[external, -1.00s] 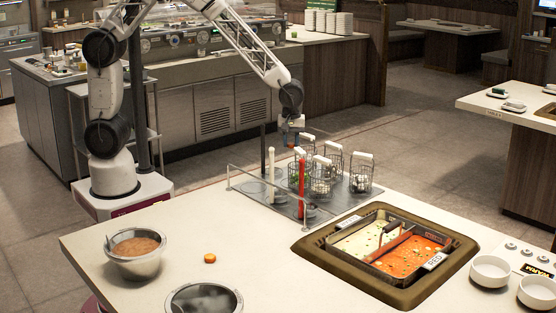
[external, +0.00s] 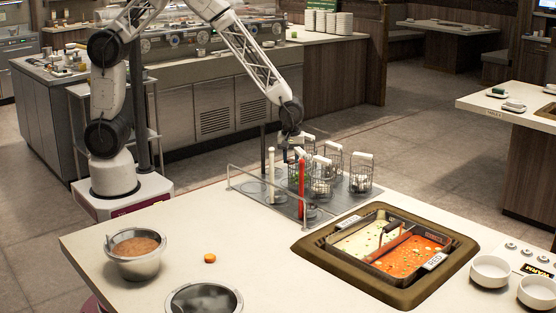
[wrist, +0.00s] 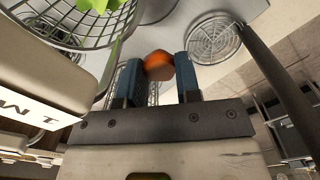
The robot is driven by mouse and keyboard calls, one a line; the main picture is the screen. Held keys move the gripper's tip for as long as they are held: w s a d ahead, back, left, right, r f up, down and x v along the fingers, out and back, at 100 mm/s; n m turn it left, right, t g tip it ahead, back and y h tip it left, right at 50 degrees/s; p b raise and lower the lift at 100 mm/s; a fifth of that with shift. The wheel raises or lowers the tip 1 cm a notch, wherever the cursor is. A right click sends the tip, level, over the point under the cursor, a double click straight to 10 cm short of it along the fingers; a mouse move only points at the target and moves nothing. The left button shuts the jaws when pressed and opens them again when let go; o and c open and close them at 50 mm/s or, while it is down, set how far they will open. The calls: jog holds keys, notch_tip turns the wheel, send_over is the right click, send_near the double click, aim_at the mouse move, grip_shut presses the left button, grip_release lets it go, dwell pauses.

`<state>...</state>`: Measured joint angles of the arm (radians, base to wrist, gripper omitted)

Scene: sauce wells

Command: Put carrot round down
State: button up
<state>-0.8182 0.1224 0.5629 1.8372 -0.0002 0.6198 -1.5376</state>
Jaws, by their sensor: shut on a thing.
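My gripper (external: 290,153) is low over the rack of wire baskets on the counter's far side. In the wrist view its two blue fingers (wrist: 158,72) are shut on an orange carrot round (wrist: 159,64), held at the fingertips. In the external view the held round is too small and hidden to make out. A second carrot round (external: 210,258) lies alone on the bare counter (external: 255,240), well apart from my gripper.
Several wire baskets (external: 333,160) stand close right of my gripper; one with green leaves (wrist: 65,22) shows in the wrist view. A round perforated well (wrist: 213,38) is empty. A two-part pot (external: 330,240) is to the right.

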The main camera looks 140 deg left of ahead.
aim_at(291, 160)
jog(key=shift+f, duration=0.5)
jog(key=shift+f, duration=0.1)
jog(key=shift+f, duration=1.75)
jog(key=shift+f, duration=0.15)
jog(key=o, duration=0.6)
notch_tip(291, 160, up, 12)
jog(key=shift+r, duration=0.15)
